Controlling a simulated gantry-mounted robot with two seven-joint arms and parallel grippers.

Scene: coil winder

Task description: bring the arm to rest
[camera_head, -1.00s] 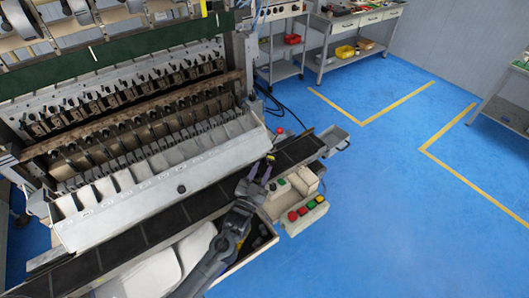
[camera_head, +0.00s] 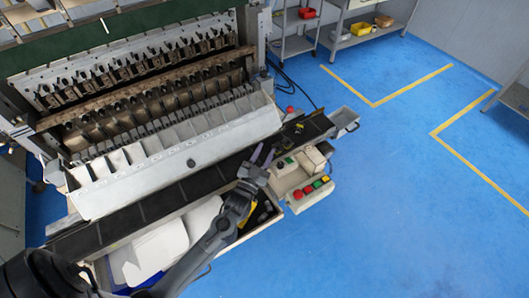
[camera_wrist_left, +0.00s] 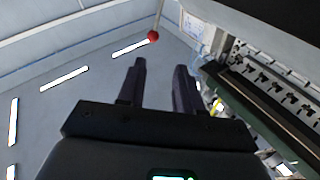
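My left gripper (camera_head: 264,152) is over the front right part of the coil winder (camera_head: 150,110), near the dark belt strip (camera_head: 160,204). Its two fingers point up and away in the head view. In the left wrist view the gripper (camera_wrist_left: 160,66) shows two dark fingers with a clear gap and nothing between them. A small black and yellow thing (camera_head: 299,128) lies on the strip's right end, apart from the fingers. My right gripper is not in view.
A control box with coloured buttons (camera_head: 311,188) stands just right of the gripper. An open tray (camera_head: 272,216) lies under my arm. Shelves (camera_head: 296,38) stand behind. Blue floor (camera_head: 400,200) at right is clear. A red ball (camera_wrist_left: 153,36) shows in the wrist view.

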